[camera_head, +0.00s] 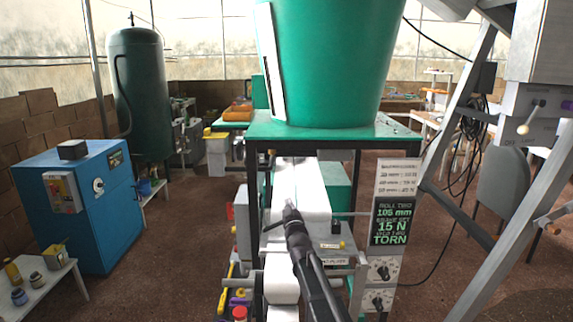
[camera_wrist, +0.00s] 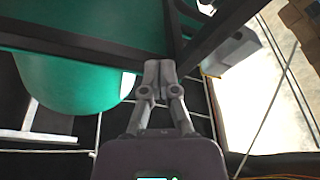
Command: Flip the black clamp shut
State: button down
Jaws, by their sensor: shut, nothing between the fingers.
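My gripper (camera_head: 290,210) is in front of the white paper strip (camera_head: 312,188), below the green-topped stand, in the head view. Its fingers are together and empty. In the wrist view the closed fingertips (camera_wrist: 158,72) point up at a dark frame corner. A small black block (camera_head: 335,227) sits on the grey rail to the right of my gripper, above a yellow label; it may be the black clamp, but it is too small to tell whether it is open. My gripper is apart from it. No clamp can be made out in the wrist view.
The green stand (camera_head: 390,130) with a large green bin (camera_head: 330,60) rises close behind my gripper. A sign panel (camera_head: 392,215) with dials stands to the right. A blue cabinet (camera_head: 75,205) is at left. Grey slanted posts (camera_head: 505,240) stand at right, with open floor between.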

jog(key=s+d+f+m+g+h+b, duration=0.1)
jog(key=s+d+f+g, duration=0.3)
jog(key=f, duration=0.3)
jog(key=s+d+f+m+g+b, duration=0.1)
jog(key=s+d+f+m+g, duration=0.15)
jog(key=s+f, duration=0.4)
jog(key=s+d+f+g+h+b, duration=0.1)
jog(key=s+d+f+g, duration=0.2)
jog(key=s+f+g, duration=0.25)
jog(key=s+d+f+m+g, duration=0.2)
jog(key=s+d+f+g, duration=0.1)
jog(key=s, duration=0.8)
jog(key=s+d+f+m+g+h+b, duration=0.1)
jog(key=s+f+g, duration=0.4)
jog(key=s, duration=0.6)
jog(key=d+m, duration=0.1)
jog(key=d, duration=0.1)
jog(key=shift+s+d+f+g, duration=0.15)
jog(key=shift+s+d+g, duration=0.15)
jog(key=shift+s, duration=0.05)
jog(key=c, duration=0.6)
grip_release()
jog(key=shift+r, duration=0.2)
notch_tip(320, 180, up, 17)
jog(key=p, duration=1.6)
jog(key=shift+f+p, duration=0.2)
jog(key=shift+p, duration=0.15)
